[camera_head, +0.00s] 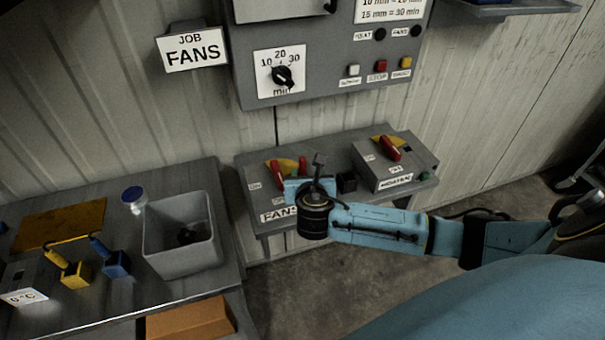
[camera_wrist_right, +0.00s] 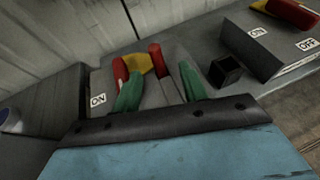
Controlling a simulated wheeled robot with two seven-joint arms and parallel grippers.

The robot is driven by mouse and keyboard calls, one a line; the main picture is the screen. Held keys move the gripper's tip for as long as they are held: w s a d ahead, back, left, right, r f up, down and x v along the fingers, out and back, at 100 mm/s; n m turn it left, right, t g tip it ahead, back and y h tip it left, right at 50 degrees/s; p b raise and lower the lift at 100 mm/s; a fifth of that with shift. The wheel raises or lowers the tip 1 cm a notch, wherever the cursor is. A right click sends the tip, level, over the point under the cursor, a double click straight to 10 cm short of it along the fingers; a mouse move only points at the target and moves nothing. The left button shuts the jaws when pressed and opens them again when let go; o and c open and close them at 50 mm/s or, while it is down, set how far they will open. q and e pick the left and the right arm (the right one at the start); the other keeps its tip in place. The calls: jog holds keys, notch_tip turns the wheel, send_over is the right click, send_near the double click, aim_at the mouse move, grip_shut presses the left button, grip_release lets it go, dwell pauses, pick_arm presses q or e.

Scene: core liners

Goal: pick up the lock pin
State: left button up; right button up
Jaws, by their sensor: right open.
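My right gripper (camera_head: 318,172) is over the FANS switch box, at the arm's left end. In the right wrist view its two green fingers (camera_wrist_right: 160,85) are apart, with nothing visibly clamped. A slim red piece (camera_wrist_right: 158,60) stands beyond and between the fingers, beside a yellow plate (camera_wrist_right: 135,63) and another red piece (camera_wrist_right: 120,73). I cannot tell for sure which red piece is the lock pin, or whether the fingers touch either. In the head view the red pieces show at the left (camera_head: 278,176) and right (camera_head: 302,165). My left gripper is not in view.
A black square socket (camera_head: 347,182) sits right of the gripper, then a raised switch box (camera_head: 378,176) with a red lever (camera_head: 390,148). A control panel (camera_head: 325,70) hangs above. A grey bin (camera_head: 178,260) and padlock-like blocks stand on the left table.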

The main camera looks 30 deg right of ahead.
aim_at(303, 165)
jog(key=x, duration=0.2)
jog(key=b+x, duration=0.1)
jog(key=x, duration=0.5)
jog(key=shift+w+a+f, duration=0.2)
jog(key=shift+a, duration=0.05)
grip_shut()
